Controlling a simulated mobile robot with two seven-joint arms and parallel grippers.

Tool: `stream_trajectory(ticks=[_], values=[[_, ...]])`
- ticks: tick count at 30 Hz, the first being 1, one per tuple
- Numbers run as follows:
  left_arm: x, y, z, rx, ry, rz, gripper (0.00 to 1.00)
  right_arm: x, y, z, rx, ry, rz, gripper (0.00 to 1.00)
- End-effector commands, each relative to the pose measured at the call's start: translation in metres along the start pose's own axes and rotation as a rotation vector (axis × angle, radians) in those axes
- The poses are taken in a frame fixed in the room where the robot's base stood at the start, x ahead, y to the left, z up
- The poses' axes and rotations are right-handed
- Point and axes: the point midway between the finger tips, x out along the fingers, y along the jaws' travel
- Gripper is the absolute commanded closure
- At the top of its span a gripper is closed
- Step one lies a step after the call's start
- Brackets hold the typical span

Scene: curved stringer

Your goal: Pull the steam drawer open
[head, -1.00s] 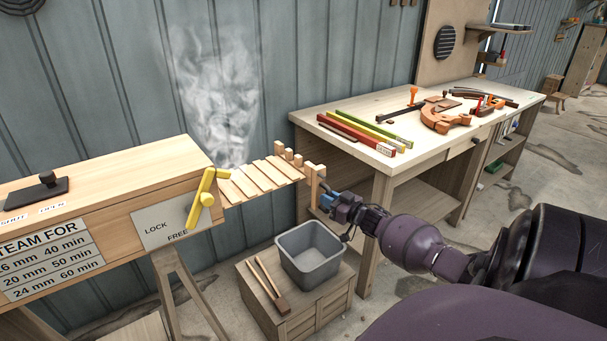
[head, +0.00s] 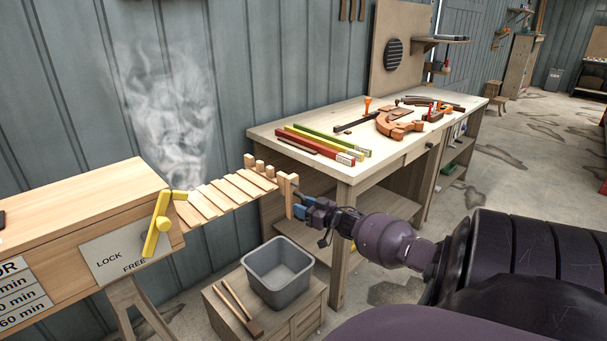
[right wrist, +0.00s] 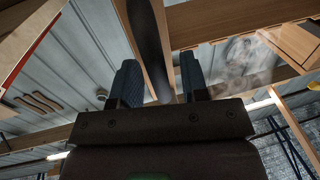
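The steam drawer (head: 229,195) is a slatted wooden rack that sticks out to the right from the wooden steam box (head: 95,200). Its upright wooden end piece (head: 290,196) is at the right end. My right gripper (head: 299,209) is at this end piece. In the right wrist view its two dark fingers (right wrist: 159,82) stand on both sides of a dark bar that looks like the drawer's handle; exact contact is hard to see. A yellow lever (head: 158,225) on the box's LOCK/FREE plate (head: 112,258) points down toward FREE. My left gripper is not in view.
A grey bin (head: 279,273) and wooden tongs (head: 238,308) are on a low crate (head: 300,325) under the drawer's end. A workbench (head: 345,175) with coloured bars and clamps stands behind my right gripper. Steam (head: 165,110) rises at the box opening.

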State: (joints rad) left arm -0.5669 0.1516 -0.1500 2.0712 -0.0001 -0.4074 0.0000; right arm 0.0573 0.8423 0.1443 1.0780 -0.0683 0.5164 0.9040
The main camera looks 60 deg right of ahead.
Motion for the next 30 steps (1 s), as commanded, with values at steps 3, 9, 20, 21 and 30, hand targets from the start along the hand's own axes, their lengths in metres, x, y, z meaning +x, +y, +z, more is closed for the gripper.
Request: stream_trajectory(ticks=[3,9,20,21,30], values=[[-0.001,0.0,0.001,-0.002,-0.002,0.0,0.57,0.0,0.0,0.0,0.0,0.0,0.0,0.59],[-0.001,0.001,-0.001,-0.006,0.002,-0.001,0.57,-0.005,0.0,0.0,0.0,0.0,0.0,0.59],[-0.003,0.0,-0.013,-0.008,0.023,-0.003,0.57,-0.058,0.0,-0.002,0.0,0.0,0.001,0.59],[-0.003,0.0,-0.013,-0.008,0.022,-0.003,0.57,-0.065,0.0,-0.001,0.0,0.0,0.0,0.59],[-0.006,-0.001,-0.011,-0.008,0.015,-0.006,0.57,-0.102,0.0,0.0,0.0,0.0,0.001,0.59]])
